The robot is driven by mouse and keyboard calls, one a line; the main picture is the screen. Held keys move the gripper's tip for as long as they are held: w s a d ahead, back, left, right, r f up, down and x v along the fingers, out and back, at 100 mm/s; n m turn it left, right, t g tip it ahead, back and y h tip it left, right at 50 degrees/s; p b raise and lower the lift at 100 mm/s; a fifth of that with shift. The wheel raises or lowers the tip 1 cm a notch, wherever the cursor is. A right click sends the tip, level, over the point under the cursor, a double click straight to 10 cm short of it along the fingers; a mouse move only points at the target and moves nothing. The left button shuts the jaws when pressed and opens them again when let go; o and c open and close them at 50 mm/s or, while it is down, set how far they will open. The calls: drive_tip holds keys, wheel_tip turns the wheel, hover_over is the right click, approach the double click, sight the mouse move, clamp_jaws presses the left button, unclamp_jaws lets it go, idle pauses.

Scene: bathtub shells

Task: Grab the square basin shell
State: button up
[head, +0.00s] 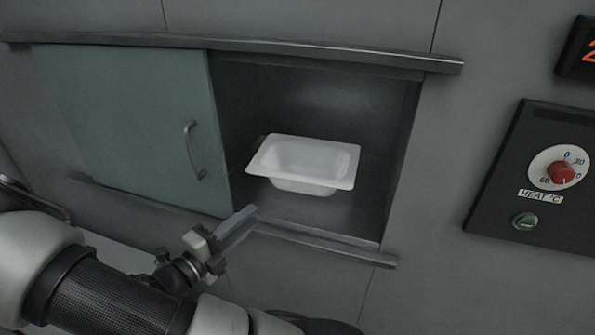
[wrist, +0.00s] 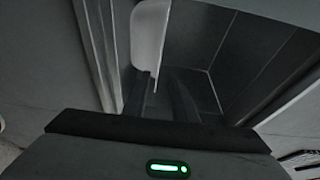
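The square basin shell (head: 303,163) is white with a wide flat rim. It sits upright in the open wall niche in the head view. In the wrist view part of the shell (wrist: 149,38) shows pale beyond my fingertips. My gripper (head: 246,217) is in front of the niche's lower left corner, below and left of the shell, apparently apart from it. In the wrist view my gripper (wrist: 158,78) has its two dark fingers apart with a gap between them, and nothing is clearly held.
A pale green sliding door (head: 130,125) with a handle (head: 192,150) covers the left side. The niche has an upper rail (head: 250,47) and a lower ledge (head: 325,243). A heat control panel (head: 540,180) is on the right wall. The niche has free room around the shell.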

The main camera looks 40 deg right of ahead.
drive_tip(key=shift+w+d+b, duration=0.25)
drive_tip(key=shift+w+d, duration=0.2)
drive_tip(key=shift+d, duration=2.3)
drive_tip(key=shift+w+d+b, duration=0.2)
drive_tip(key=shift+w+d, duration=0.3)
drive_tip(key=shift+d, duration=2.25)
drive_tip(key=shift+w+d+b, duration=0.25)
drive_tip(key=shift+w+d, duration=0.2)
drive_tip(key=shift+d, duration=2.3)
drive_tip(key=shift+r, duration=0.1)
clamp_jaws()
